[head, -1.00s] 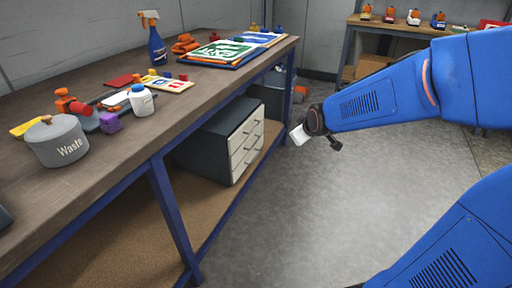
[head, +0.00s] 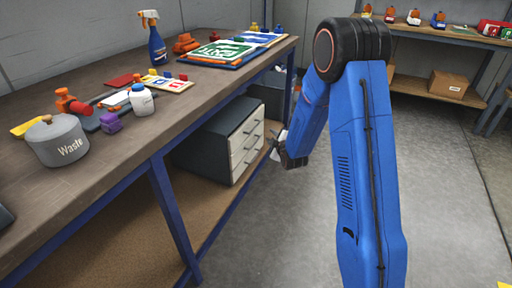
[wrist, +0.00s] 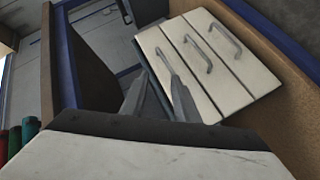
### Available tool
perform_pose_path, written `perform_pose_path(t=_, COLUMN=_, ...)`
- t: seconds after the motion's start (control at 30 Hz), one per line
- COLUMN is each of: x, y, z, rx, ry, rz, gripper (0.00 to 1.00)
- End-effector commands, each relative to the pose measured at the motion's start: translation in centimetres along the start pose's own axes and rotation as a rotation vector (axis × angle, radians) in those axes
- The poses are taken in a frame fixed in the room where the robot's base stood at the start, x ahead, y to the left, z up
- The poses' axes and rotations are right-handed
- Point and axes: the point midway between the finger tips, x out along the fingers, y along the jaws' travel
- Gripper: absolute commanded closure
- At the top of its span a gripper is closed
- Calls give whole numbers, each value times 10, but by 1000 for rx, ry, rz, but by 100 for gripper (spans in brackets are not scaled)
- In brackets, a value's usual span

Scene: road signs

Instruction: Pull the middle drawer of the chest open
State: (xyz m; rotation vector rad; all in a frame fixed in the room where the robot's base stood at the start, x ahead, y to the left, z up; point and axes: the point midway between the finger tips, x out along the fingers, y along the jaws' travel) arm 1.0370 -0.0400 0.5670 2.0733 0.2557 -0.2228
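The chest (head: 209,137) is dark grey with three white drawer fronts and stands on the shelf under the workbench. All drawers look shut. The middle drawer (head: 246,144) has a grey bar handle. In the wrist view the fronts are turned sideways, with the middle handle (wrist: 198,53) between the other two. My gripper (head: 277,142) is just right of the fronts in the head view. In the wrist view its fingers (wrist: 160,82) are apart and empty, near the leftmost handle (wrist: 167,63), which appears to be the top one. I see no contact with any handle.
The workbench top (head: 80,92) overhangs the chest, and its blue leg (head: 175,220) stands to the left. The cork-coloured shelf (head: 120,250) lies beneath. Grey floor (head: 290,230) is open to the right. A cardboard box (head: 447,85) sits on a far shelf.

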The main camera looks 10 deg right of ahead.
Motion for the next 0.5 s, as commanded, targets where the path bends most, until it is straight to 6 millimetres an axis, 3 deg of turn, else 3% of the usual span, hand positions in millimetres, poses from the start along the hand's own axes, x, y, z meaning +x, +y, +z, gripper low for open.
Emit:
perform_pose_path(t=0.2, x=32, y=-44, z=21, rx=-112, ry=62, rz=79, gripper=72)
perform_pose_path(t=0.5, x=53, y=-107, z=50, rx=-259, ry=134, rz=209, gripper=72)
